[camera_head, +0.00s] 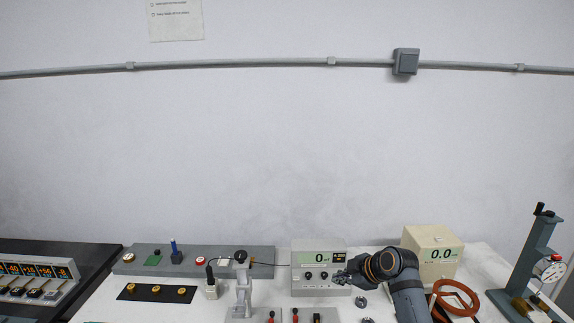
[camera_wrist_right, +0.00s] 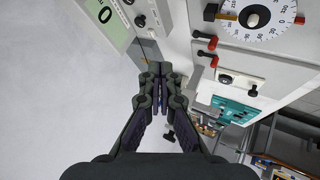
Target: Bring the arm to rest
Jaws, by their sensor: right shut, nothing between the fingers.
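My right arm comes up from the bottom right in the head view and bends over to the left. Its right gripper (camera_head: 343,278) is in front of the lower right of a grey meter box (camera_head: 319,285) whose green display reads 0. In the right wrist view the fingers of the right gripper (camera_wrist_right: 161,72) are together with nothing between them. The meter's green display (camera_wrist_right: 103,22) shows at the upper left of that view. Whether the gripper touches the meter cannot be told. My left gripper is not in view.
A dial gauge stand (camera_head: 541,250) stands at far right. A grey ledge (camera_head: 150,258) with small parts lies left. A dial (camera_wrist_right: 262,18) shows in the wrist view.

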